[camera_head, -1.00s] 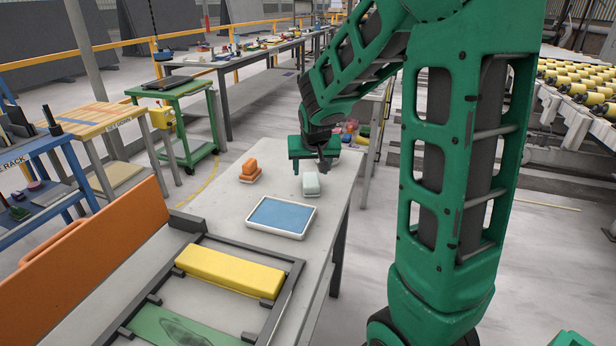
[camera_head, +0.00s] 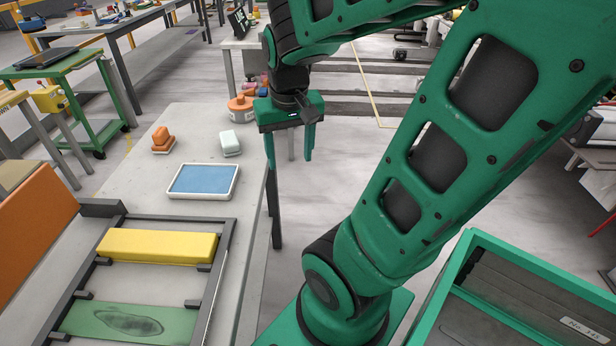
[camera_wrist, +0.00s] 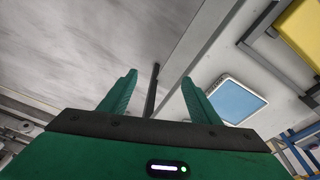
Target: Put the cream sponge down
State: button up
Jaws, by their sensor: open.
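A pale, off-white block with a lighter base (camera_head: 230,143), the nearest match to the cream sponge, sits on the grey table top (camera_head: 150,185), behind the blue-topped white tray (camera_head: 204,181). My gripper (camera_head: 290,158) is open with its fingers pointing down. It is to the right of the pale block and apart from it, by the table's right edge. In the wrist view nothing is between the fingers (camera_wrist: 158,78), and the pale block does not show there. The tray also shows in the wrist view (camera_wrist: 238,101).
An orange block on a pale base (camera_head: 162,140) stands left of the pale block. A dark frame (camera_head: 222,262) with a yellow bar (camera_head: 157,246) and a green plate (camera_head: 125,322) lies on the near table. A green-rimmed bin (camera_head: 440,300) is at lower right. Open floor lies right of the table.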

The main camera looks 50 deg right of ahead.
jog(key=s+a+g+y, duration=0.1)
jog(key=s+a, duration=0.1)
jog(key=s, duration=0.7)
jog(key=shift+s+a+f+y, duration=0.25)
jog(key=shift+a+f+y, duration=0.05)
jog(key=shift+a+f, duration=0.1)
jog(key=shift+w+f+g, duration=0.25)
jog(key=shift+w+g, duration=0.05)
jog(key=shift+w, duration=0.35)
jog(key=shift+c, duration=0.3)
jog(key=c, duration=0.5)
jog(key=shift+a, duration=0.1)
jog(key=shift+c, duration=0.5)
